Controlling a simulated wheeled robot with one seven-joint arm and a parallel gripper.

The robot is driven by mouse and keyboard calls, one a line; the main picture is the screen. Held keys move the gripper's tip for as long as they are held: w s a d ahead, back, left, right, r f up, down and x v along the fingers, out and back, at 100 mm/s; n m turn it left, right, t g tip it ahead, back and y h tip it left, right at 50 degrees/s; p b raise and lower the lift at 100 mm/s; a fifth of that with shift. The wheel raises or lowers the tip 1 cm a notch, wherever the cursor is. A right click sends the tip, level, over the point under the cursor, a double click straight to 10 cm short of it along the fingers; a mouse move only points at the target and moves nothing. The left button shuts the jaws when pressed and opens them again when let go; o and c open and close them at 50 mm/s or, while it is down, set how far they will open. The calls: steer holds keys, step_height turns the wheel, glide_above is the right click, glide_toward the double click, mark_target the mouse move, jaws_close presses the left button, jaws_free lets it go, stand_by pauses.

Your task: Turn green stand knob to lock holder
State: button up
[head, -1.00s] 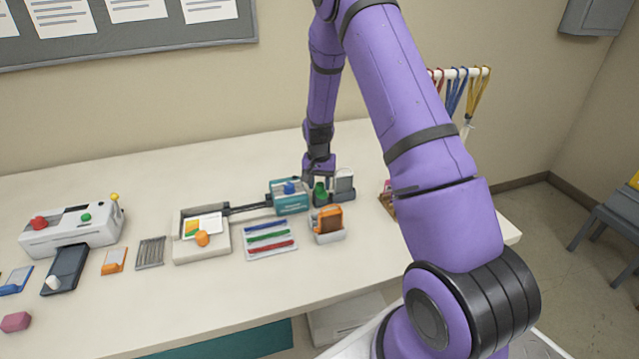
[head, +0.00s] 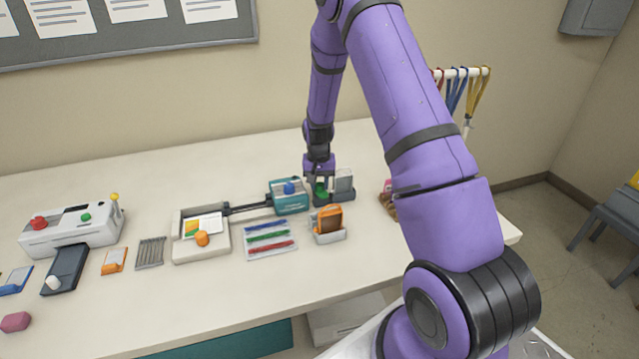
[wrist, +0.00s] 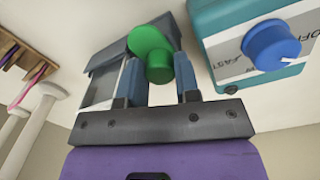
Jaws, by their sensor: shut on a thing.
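The green knob (wrist: 158,68) sits between the two fingers of my gripper (wrist: 160,82) in the wrist view, and the fingers are shut on it. A larger green round part (wrist: 150,40) shows just beyond the knob. Both belong to the dark grey stand (wrist: 103,60), which holds a pale, clear-looking holder (wrist: 98,92). In the head view my gripper (head: 320,180) reaches down from above onto the green knob (head: 321,190), partly hiding it. The grey stand (head: 336,198) and the upright holder (head: 344,181) show beside it.
A teal box (head: 291,204) with a blue knob (wrist: 272,45) stands close beside the stand. An orange holder (head: 328,218) in a white stand is just in front. A tray of coloured strips (head: 270,238) lies front left. Lanyards (head: 460,90) hang at the back right.

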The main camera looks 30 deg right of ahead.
mark_target(320, 185)
steer(key=n, duration=0.4)
steer(key=shift+n, duration=0.3)
steer(key=n, duration=0.3)
steer(key=shift+d+n, duration=0.1)
steer(key=shift+n, duration=0.2)
steer(key=n, duration=0.4)
steer(key=shift+n, duration=2)
steer(key=o, duration=0.7)
steer(key=shift+c, duration=0.2)
steer(key=shift+r, duration=0.1)
step_height(320, 185, up, 11)
steer(key=shift+s, duration=0.1)
